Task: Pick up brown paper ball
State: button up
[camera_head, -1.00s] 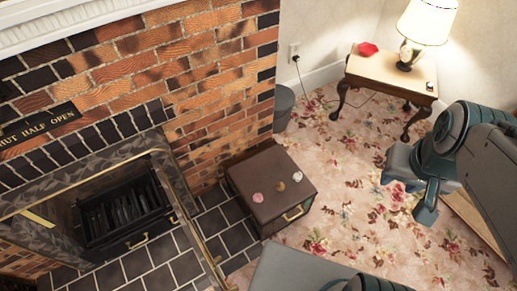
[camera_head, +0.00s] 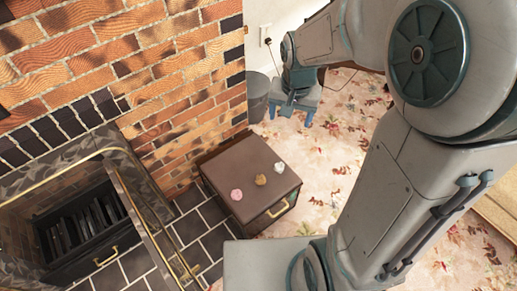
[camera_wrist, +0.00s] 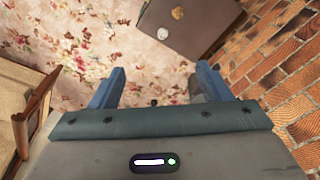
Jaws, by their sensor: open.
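The brown paper ball (camera_head: 261,180) lies on top of a dark brown box (camera_head: 222,170), between a pink ball (camera_head: 237,194) and a whitish ball (camera_head: 279,167). My gripper (camera_head: 298,112) is behind the box in the head view, apart from it, with its blue fingers pointing down. In the wrist view my gripper (camera_wrist: 160,72) is open and empty, with carpet between the fingers. The brown ball (camera_wrist: 178,13) shows near the top edge there, beyond the whitish ball (camera_wrist: 163,33). The pink ball is out of the wrist view.
A brick wall (camera_head: 150,80) and a fireplace grate (camera_head: 85,228) stand left of the box. A grey bin (camera_head: 257,97) stands by the wall behind it. Floral carpet (camera_head: 325,150) lies open to the right. Wooden furniture (camera_wrist: 35,115) shows at left in the wrist view.

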jog(key=w+a+f+m+b, duration=0.1)
jog(key=w+a+f+b, duration=0.2)
jog(key=f, duration=0.6)
jog(key=w+f+m+g+b, duration=0.1)
jog(key=w+f+b, duration=0.25)
jog(key=f, duration=0.55)
jog(key=w+a+f+m+b, duration=0.15)
jog(key=f+b, duration=0.25)
jog(key=f, duration=0.5)
jog(key=b, duration=0.4)
send_over(260, 176)
notch_tip(260, 176, down, 10)
jog(key=shift+m+g, duration=0.3)
jog(key=shift+m, duration=0.15)
notch_tip(260, 176, down, 8)
jog(key=shift+b, duration=1.2)
jog(key=shift+f+b, duration=1.35)
jog(key=shift+f, duration=1.55)
jog(key=shift+r, duration=0.1)
jog(key=c, duration=1.1)
